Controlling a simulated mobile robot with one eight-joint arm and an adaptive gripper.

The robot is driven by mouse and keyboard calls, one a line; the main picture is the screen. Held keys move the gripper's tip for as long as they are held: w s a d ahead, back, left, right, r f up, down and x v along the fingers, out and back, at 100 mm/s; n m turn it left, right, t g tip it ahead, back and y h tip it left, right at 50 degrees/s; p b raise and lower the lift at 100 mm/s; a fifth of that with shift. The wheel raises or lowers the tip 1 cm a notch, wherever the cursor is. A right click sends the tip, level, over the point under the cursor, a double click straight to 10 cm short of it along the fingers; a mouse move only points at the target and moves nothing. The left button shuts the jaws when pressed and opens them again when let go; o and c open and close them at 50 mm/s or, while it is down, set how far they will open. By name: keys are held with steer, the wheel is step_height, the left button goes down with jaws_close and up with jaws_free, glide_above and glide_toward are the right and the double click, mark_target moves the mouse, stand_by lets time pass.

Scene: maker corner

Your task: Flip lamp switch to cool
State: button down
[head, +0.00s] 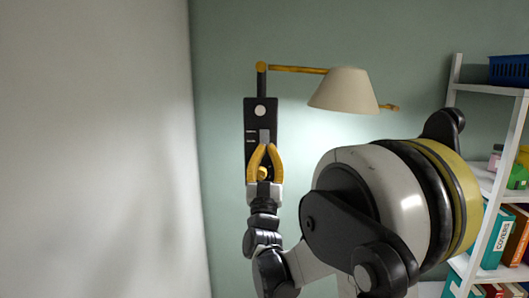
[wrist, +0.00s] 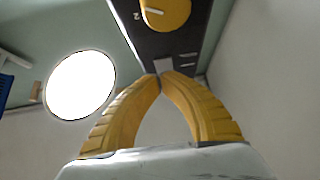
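The lamp's dark wall panel (head: 250,118) hangs on the green wall, with a white round spot near its top and small labels too small to read. A grey switch piece (head: 264,136) is on the panel; it also shows in the wrist view (wrist: 162,66). A yellow knob (head: 262,173) is on the lower panel, and it shows in the wrist view (wrist: 168,12). My gripper (head: 265,147) is in front of the panel, its yellow fingertips together right at the grey piece. In the wrist view the tips (wrist: 160,77) meet there; contact with the switch is unclear.
The cream lampshade (head: 345,91) hangs on a wooden arm to the right of the panel, and its lit opening (wrist: 81,86) glows in the wrist view. A white shelf (head: 490,89) with binders and a blue basket (head: 510,70) stands at right. A bare wall is at left.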

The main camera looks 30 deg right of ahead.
steer(key=b+v, duration=0.1)
steer(key=v, duration=1)
steer(key=shift+w+f, duration=0.3)
steer(key=shift+w, duration=0.05)
steer(key=shift+w+d, duration=0.1)
steer(key=shift+d, duration=0.05)
